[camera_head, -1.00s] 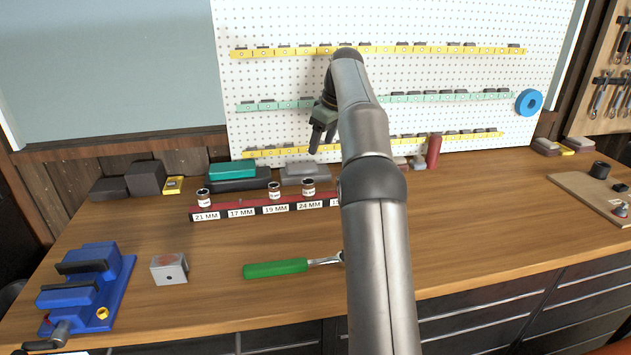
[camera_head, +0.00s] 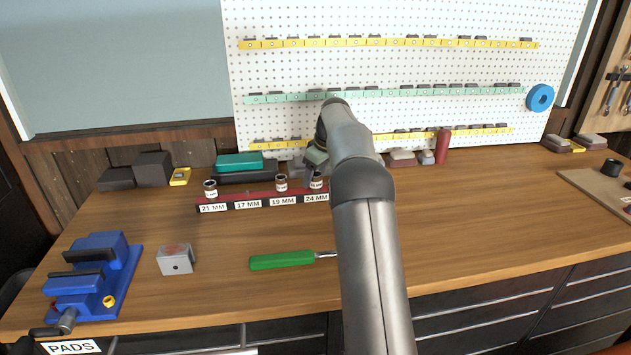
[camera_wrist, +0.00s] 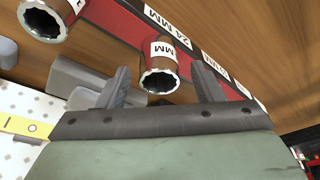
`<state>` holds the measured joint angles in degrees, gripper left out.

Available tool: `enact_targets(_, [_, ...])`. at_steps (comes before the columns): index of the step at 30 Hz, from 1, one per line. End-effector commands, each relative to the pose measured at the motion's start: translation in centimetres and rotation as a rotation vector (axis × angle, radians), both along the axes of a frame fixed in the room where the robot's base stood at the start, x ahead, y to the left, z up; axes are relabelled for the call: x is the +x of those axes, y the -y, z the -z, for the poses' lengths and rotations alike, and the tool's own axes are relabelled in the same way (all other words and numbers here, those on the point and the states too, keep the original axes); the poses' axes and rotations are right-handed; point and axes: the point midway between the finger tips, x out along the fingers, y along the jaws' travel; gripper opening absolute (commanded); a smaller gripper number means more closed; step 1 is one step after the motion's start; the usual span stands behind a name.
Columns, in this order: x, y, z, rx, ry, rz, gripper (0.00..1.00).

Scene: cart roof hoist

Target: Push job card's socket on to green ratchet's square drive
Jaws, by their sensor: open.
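My gripper (camera_head: 316,160) is over the right part of the socket rack. The wrist view shows its two fingers (camera_wrist: 160,76) open, one on each side of a brown-and-silver socket (camera_wrist: 159,62). I cannot tell whether a finger touches it. This socket (camera_head: 316,182) is by the 24 MM label, partly hidden in the head view. Another socket (camera_head: 281,183) stands by the 19 MM label and a third (camera_head: 210,188) by 21 MM. The green ratchet (camera_head: 282,260) lies on the bench in front; my arm hides its head and square drive. I see no readable job card.
The red rack (camera_head: 240,196) has labelled places. A blue vise (camera_head: 95,275) and a grey block (camera_head: 175,259) are at the left. Cases (camera_head: 240,161) and a red cylinder (camera_head: 442,147) stand along the pegboard (camera_head: 400,68). The bench is clear around the ratchet.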

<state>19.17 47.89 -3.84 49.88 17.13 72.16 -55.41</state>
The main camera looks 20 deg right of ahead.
Motion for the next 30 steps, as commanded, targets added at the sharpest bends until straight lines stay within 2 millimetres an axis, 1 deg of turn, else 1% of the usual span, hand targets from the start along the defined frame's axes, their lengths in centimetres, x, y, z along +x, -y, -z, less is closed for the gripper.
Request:
enact_targets(1, [0.2,-0.1,0.7,0.000,-0.002,0.000,0.61])
enact_targets(4, [0.4,-0.2,1.6,-0.001,0.000,0.000,0.61])
enact_targets(7, [0.5,-0.2,2.0,-0.002,0.000,0.001,0.61])
enact_targets(12, [0.5,-0.2,2.0,-0.002,0.001,0.001,0.61])
enact_targets(13, [0.5,-0.2,2.0,-0.002,0.001,0.001,0.55])
enact_targets(14, [0.5,-0.2,2.0,-0.002,0.001,0.001,0.47])
enact_targets(15, [0.5,-0.2,2.0,-0.002,0.001,0.001,0.36])
enact_targets(18, [0.5,-0.2,2.0,-0.002,0.001,0.001,0.12])
enact_targets(26, [0.5,-0.2,1.9,-0.002,0.001,0.001,0.12])
enact_targets(30, [0.6,-0.2,1.5,-0.002,0.002,0.001,0.12])
